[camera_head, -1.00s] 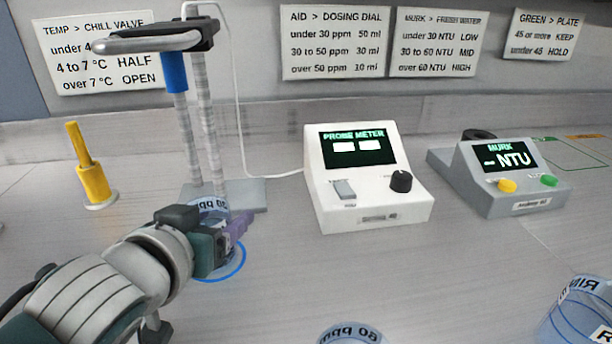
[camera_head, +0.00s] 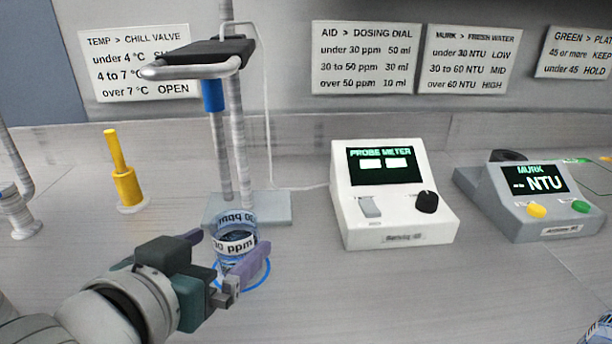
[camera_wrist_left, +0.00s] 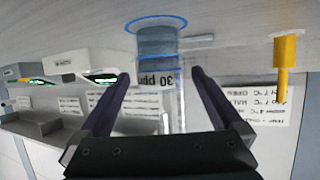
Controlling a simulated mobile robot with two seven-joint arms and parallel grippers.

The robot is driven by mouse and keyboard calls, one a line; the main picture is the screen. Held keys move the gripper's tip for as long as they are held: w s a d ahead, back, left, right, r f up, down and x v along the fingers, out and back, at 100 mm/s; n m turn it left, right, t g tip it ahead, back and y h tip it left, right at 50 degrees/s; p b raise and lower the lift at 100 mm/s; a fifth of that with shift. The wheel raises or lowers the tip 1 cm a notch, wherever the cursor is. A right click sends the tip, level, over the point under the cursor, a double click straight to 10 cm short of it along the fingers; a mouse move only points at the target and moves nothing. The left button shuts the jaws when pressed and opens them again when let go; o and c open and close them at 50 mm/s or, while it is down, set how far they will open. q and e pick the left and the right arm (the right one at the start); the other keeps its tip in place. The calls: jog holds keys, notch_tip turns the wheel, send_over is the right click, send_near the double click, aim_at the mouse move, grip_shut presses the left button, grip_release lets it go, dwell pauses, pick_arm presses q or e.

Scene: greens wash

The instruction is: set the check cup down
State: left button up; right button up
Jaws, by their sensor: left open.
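The check cup (camera_head: 236,241) is a clear cup with a "30 ppm" label. It stands upright on the counter at the blue ring (camera_head: 258,274), in front of the probe stand (camera_head: 272,207). My left gripper (camera_head: 222,256) is open, with its purple fingers on either side of the cup. In the left wrist view the cup (camera_wrist_left: 156,62) shows upside down between the spread fingers, with a gap to each, and its foot lies within the blue ring (camera_wrist_left: 156,23). My right gripper is not in view.
The white probe meter (camera_head: 398,228) stands right of the stand, with the grey murk meter (camera_head: 530,222) farther right. A yellow post (camera_head: 126,186) stands to the left. The probe arm with its blue sleeve (camera_head: 213,96) hangs above the cup. The counter front is mostly clear.

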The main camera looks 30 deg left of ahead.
pick_arm(q)
jog(key=shift+v, duration=2.55)
